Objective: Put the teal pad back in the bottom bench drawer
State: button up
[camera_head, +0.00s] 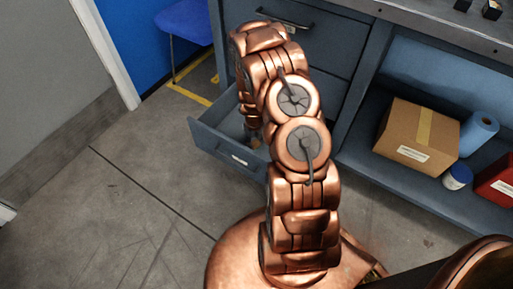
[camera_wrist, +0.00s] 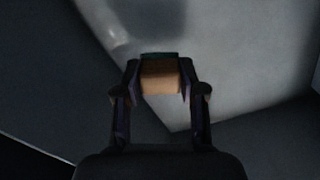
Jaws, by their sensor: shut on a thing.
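The bottom bench drawer (camera_head: 222,148) is pulled open at the left of the bench in the head view. My arm reaches down over it and hides much of its inside. In the wrist view my gripper (camera_wrist: 160,82) is shut on the teal pad (camera_wrist: 160,56), which shows a dark teal top edge and a tan face between the two fingers. Pale and dark grey surfaces lie beyond the pad; whether it touches them I cannot tell. In the head view my gripper is mostly hidden behind my arm at the drawer.
Closed drawers (camera_head: 285,32) sit above the open one. On the open shelf to the right stand a cardboard box (camera_head: 415,138), a blue roll (camera_head: 479,132), a white-and-blue jar (camera_head: 457,178) and a red box (camera_head: 497,180). A blue chair (camera_head: 188,20) is behind. Floor at left is clear.

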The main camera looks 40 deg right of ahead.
aim_at(255, 148)
jog(key=shift+f+b, duration=0.4)
jog(key=shift+f, duration=1.8)
jog(key=shift+f, duration=0.15)
jog(key=o, duration=1.1)
